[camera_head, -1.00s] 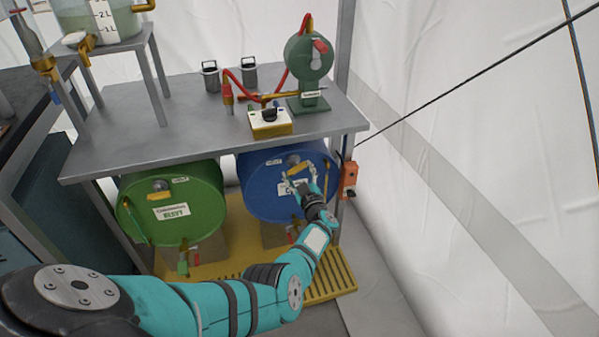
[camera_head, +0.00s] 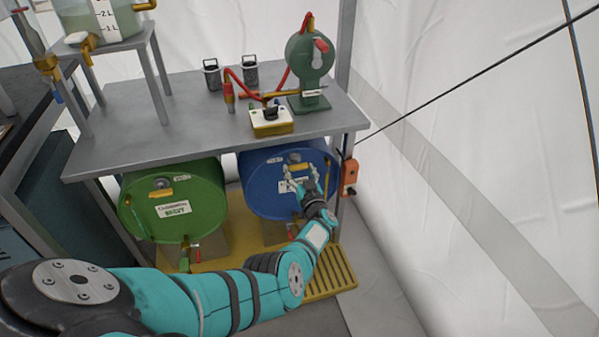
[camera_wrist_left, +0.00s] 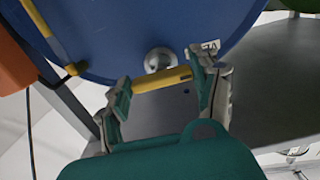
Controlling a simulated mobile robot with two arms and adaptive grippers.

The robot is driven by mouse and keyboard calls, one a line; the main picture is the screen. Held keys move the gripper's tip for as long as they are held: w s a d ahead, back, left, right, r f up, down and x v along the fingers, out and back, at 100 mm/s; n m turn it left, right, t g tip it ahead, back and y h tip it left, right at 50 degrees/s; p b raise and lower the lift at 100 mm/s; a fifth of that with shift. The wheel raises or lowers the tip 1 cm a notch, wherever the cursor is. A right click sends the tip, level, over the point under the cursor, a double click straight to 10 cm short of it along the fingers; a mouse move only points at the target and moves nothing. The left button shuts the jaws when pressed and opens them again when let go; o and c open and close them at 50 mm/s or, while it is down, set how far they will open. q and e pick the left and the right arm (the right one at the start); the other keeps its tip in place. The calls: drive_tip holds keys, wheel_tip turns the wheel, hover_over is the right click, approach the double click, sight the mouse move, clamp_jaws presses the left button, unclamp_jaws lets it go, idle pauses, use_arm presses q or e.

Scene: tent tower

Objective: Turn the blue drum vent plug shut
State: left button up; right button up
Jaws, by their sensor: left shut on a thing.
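The blue drum (camera_head: 262,180) lies on its side under the bench, its round face toward me. Its vent plug (camera_head: 294,158) is a silver knob with a yellow bar (camera_head: 299,167), near the top of the face. The bar looks about level in the head view. My left gripper (camera_head: 301,173) is shut on the bar's two ends. In the left wrist view the yellow bar (camera_wrist_left: 165,79) spans between the fingers, with the silver knob (camera_wrist_left: 160,60) just behind it. My right gripper is not in view.
A green drum (camera_head: 170,225) with its own yellow bar lies to the left. The grey bench top (camera_head: 180,118) overhangs both drums. An orange box (camera_head: 349,178) is on the post at right. A yellow slotted tray (camera_head: 330,275) lies below. A tent wall closes the right side.

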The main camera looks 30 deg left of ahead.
use_arm(q)
drive_tip(key=o, duration=1.2)
drive_tip(key=shift+f, duration=0.1)
